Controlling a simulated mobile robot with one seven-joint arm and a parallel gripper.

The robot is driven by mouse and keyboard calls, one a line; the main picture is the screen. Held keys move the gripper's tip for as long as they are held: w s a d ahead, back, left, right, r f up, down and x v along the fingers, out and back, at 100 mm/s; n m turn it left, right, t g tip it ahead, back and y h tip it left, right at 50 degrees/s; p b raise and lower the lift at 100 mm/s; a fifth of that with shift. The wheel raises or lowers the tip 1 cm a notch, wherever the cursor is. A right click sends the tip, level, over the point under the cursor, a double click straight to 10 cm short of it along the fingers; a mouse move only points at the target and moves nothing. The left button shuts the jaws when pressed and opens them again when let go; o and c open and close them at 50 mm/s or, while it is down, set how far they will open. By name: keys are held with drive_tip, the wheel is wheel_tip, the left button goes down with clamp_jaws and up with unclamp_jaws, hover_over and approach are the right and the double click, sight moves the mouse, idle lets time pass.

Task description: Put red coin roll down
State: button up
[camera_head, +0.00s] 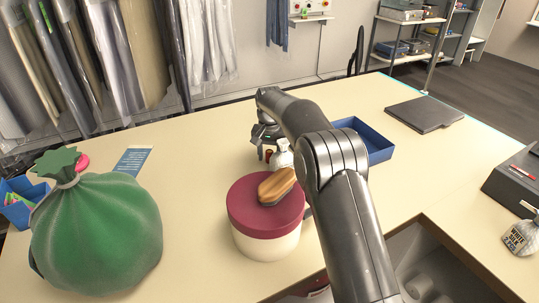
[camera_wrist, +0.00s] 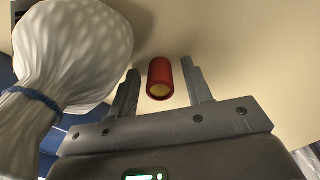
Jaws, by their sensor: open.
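The red coin roll (camera_wrist: 160,78) is a short red cylinder with a yellowish end. In the wrist view it is on the cream tabletop, between the two fingers of my gripper (camera_wrist: 160,68). The fingers are spread, with a gap on each side of the roll. In the head view my gripper (camera_head: 264,150) is low over the table, and a small reddish bit of the roll (camera_head: 268,154) shows by the fingers. A white bag tied with a blue cord (camera_wrist: 75,50) is close on the left in the wrist view.
A maroon-lidded tub (camera_head: 265,245) with a wooden brush (camera_head: 277,186) on it stands in front of my gripper. A large green sack (camera_head: 97,235) is at left. A blue tray (camera_head: 379,150) lies right, partly behind my arm. A dark folder (camera_head: 424,114) lies farther right.

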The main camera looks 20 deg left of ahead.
sight(269, 151)
wheel_tip(269, 151, up, 12)
drive_tip(key=shift+r, duration=0.15)
idle(0.3)
drive_tip(key=shift+d+r, duration=0.1)
drive_tip(key=s+d+r+t, duration=0.1)
drive_tip(key=s+d+r, duration=0.35)
drive_tip(key=d, duration=0.35)
drive_tip(key=s+d+r+t, duration=0.1)
drive_tip(key=s+d+r, duration=0.35)
drive_tip(key=d, duration=0.35)
drive_tip(key=s+d+r, duration=0.3)
drive_tip(key=d+r, duration=0.2)
drive_tip(key=d, duration=0.2)
drive_tip(key=s+d+f+m+t, duration=0.1)
drive_tip(key=s+d+t, duration=0.1)
drive_tip(key=s+d, duration=1)
drive_tip(key=s+d+f, duration=0.2)
drive_tip(key=s+f, duration=0.2)
drive_tip(key=s, duration=0.3)
drive_tip(key=s+d+f+t, duration=0.1)
drive_tip(key=s+f, duration=0.3)
drive_tip(key=s, duration=0.3)
drive_tip(key=shift+d+t, duration=0.3)
drive_tip(key=shift+d, duration=0.1)
drive_tip(key=shift+s+d+f, duration=0.1)
drive_tip(key=shift+s+f, duration=0.3)
drive_tip(key=shift+f, duration=0.05)
drive_tip(key=shift+c, duration=1.2)
